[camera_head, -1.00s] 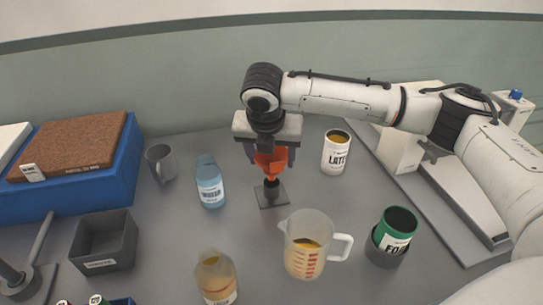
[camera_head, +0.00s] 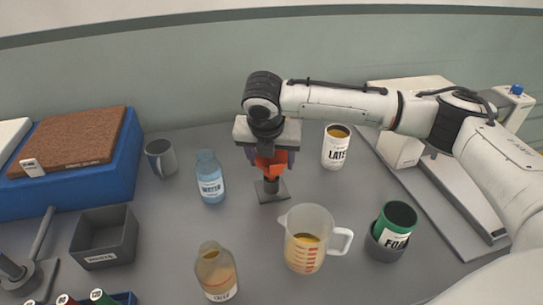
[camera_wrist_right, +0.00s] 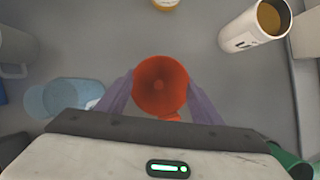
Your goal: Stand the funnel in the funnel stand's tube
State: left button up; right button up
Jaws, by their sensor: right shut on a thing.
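The orange-red funnel (camera_head: 270,161) is held between the fingers of my right gripper (camera_head: 268,160), upright over the funnel stand. In the right wrist view I look down into the round mouth of the funnel (camera_wrist_right: 160,86), with a finger of my right gripper (camera_wrist_right: 160,100) on each side. The funnel stand (camera_head: 272,194) is a dark tube on a square grey base. The funnel's lower end meets the tube's top in the head view; I cannot tell how deep it sits. The stand is hidden under the funnel in the wrist view. My left gripper is not in view.
A water bottle (camera_head: 210,178) and a grey mug (camera_head: 161,158) stand left of the stand. A white latex can (camera_head: 336,150) stands to the right. A measuring jug (camera_head: 306,238), an amber bottle (camera_head: 216,272) and a green can (camera_head: 396,222) stand in front.

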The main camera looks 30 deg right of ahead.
jog(key=shift+f, duration=0.85)
jog(key=o, duration=1.1)
jog(key=v, duration=1)
jog(key=shift+r, duration=0.1)
